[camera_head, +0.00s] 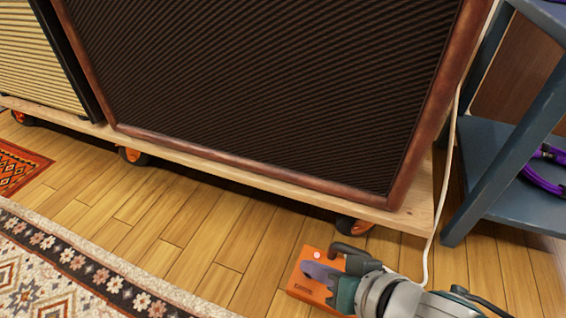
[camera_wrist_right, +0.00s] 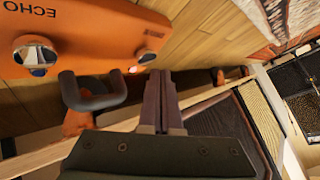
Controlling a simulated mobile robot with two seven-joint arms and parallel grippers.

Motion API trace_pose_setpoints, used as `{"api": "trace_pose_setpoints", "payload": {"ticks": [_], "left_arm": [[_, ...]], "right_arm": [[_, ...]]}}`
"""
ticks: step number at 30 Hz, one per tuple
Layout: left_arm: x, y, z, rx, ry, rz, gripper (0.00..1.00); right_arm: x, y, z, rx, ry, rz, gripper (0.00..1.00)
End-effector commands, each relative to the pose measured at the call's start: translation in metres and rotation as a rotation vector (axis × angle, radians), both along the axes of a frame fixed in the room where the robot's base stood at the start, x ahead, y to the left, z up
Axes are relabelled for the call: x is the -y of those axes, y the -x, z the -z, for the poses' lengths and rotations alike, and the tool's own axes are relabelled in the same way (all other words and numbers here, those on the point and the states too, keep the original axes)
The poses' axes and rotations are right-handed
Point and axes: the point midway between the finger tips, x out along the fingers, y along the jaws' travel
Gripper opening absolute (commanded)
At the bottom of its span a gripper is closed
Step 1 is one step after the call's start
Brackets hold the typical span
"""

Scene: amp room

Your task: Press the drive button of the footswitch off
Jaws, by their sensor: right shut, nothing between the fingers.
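The orange footswitch (camera_head: 297,281) lies on the wood floor at the bottom of the head view, partly covered by my right gripper (camera_head: 308,267). A small light dot shows on its far side. In the right wrist view the footswitch (camera_wrist_right: 95,25) fills the upper left, with the word ECHO, a silver button (camera_wrist_right: 36,56) and a second silver button (camera_wrist_right: 146,57). A small red-white light (camera_wrist_right: 134,69) glows beside the second button. My right gripper's purple-grey fingers (camera_wrist_right: 158,76) are together and empty, close to that second button; contact cannot be told. My left gripper is out of view.
A large brown-framed speaker cabinet (camera_head: 260,80) stands on a wheeled wooden board (camera_head: 260,180) behind the footswitch. A white cable (camera_head: 448,180) hangs to the floor near a blue-grey shelf (camera_head: 500,180). A patterned rug (camera_head: 70,270) lies at left, with bare floor between.

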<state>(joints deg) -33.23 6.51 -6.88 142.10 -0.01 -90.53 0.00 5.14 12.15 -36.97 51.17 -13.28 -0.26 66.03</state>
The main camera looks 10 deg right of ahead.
Motion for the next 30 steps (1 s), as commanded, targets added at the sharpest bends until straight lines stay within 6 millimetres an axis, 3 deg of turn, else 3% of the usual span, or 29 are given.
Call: {"api": "trace_pose_setpoints", "payload": {"ticks": [30], "left_arm": [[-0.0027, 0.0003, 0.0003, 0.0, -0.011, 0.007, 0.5]], "right_arm": [[0.0008, -0.0013, 0.0086, 0.0, 0.0, 0.0, 0.0]]}}
